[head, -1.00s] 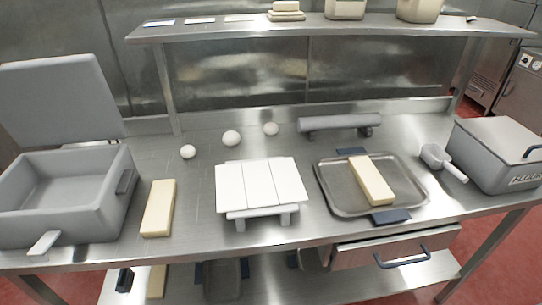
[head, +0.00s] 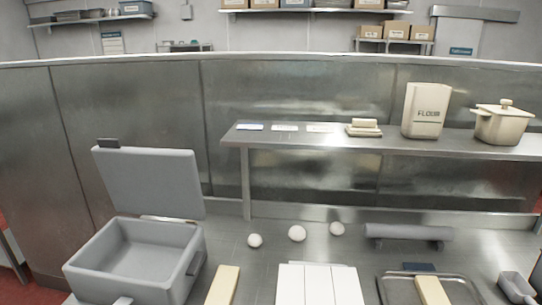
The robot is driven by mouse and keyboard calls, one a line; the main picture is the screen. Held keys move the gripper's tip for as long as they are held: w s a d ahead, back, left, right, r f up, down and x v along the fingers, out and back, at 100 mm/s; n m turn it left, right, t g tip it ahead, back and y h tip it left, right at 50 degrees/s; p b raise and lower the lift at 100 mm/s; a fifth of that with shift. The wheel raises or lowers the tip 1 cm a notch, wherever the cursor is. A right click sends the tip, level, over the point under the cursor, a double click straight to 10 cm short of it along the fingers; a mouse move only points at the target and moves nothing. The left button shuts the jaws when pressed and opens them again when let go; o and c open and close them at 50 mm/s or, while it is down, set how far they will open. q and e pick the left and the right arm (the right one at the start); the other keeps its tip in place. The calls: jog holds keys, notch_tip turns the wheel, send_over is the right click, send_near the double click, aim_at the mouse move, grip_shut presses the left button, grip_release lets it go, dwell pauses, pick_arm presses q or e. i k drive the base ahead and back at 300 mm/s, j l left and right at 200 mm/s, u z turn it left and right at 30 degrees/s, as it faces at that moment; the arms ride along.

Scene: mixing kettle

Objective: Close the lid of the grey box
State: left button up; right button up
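The grey box (head: 93,270) stands open and looks empty at the left end of the steel table in the head view. Its lid (head: 150,182) is raised upright at the back of the box, with a dark handle (head: 108,143) on its top edge. A pale handle-like piece (head: 123,301) shows at the front of the box, cut by the picture's lower edge. Neither of my grippers is in view.
Several white balls, one of them here (head: 297,233), lie on the table behind a white slatted board (head: 320,285). A grey rolling pin (head: 408,232) and a tray (head: 400,290) are to the right. A raised shelf (head: 390,142) holds a flour container (head: 425,110) and a pot (head: 502,122).

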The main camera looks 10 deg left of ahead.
aim_at(158, 182)
jog(key=j+z, duration=0.3)
jog(key=z, duration=0.35)
jog(key=k+j+z, duration=0.15)
jog(key=j, duration=0.2)
jog(key=j+z, duration=0.15)
jog(key=j, duration=0.25)
jog(key=k+j+z, duration=0.1)
jog(key=j, duration=0.25)
jog(key=k+j, duration=0.15)
jog(key=j, duration=0.25)
jog(key=k+j, duration=0.15)
jog(key=j, duration=0.2)
jog(key=k+j+z, duration=0.1)
jog(key=j, duration=0.3)
jog(key=k+j, duration=0.2)
jog(key=j, duration=0.15)
jog(key=k+j, duration=0.15)
jog(key=j, duration=0.2)
